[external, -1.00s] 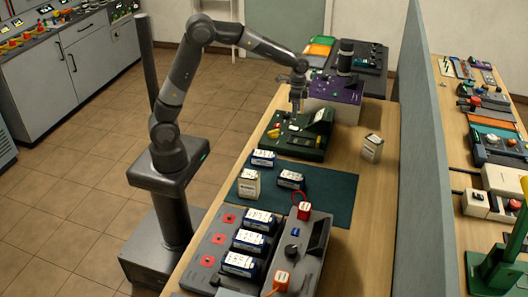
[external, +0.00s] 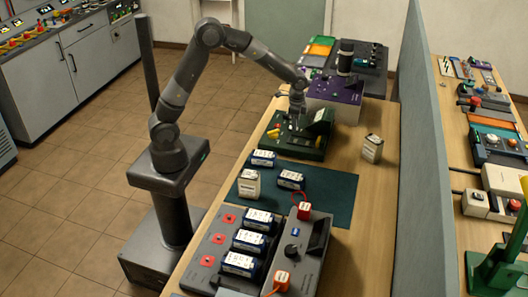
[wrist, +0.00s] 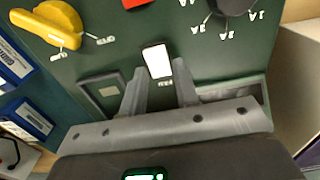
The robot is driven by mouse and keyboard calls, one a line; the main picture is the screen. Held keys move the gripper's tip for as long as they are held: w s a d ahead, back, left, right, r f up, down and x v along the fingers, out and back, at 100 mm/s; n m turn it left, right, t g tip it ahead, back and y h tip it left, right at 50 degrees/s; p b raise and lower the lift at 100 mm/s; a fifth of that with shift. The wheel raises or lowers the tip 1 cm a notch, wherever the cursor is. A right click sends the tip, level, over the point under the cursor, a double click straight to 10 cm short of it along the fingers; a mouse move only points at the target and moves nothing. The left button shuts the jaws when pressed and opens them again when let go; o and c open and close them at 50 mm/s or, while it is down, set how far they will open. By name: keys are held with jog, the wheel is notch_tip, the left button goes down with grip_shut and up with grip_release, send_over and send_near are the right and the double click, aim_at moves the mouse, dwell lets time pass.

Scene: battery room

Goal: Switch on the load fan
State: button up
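The green panel unit (external: 290,146) sits on the bench, with my gripper (external: 293,122) just above it. In the wrist view, a white rocker-like switch (wrist: 157,61) stands on the green face. My gripper (wrist: 160,80) also shows there, its two grey fingers apart and nothing held between them. The switch is between and just beyond the fingertips; I cannot tell whether they touch it. A dark framed square (wrist: 102,90) lies left of the fingers. A yellow knob (wrist: 48,24) is at upper left and a black dial (wrist: 232,5) at upper right. No label naming the fan is readable.
A purple unit (external: 335,91) stands behind the green one. A white battery (external: 372,148) stands to the right. A grey divider (external: 430,150) borders the bench.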

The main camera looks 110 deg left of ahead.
grip_shut()
jog(key=shift+s+t, duration=0.15)
jog(key=shift+t, duration=0.55)
jog(key=shift+o, duration=1.9)
grip_release()
jog(key=shift+r, duration=0.15)
notch_tip(320, 180, up, 10)
jog(key=s, duration=0.1)
jog(key=shift+s+r, duration=0.2)
jog(key=shift+r, duration=0.05)
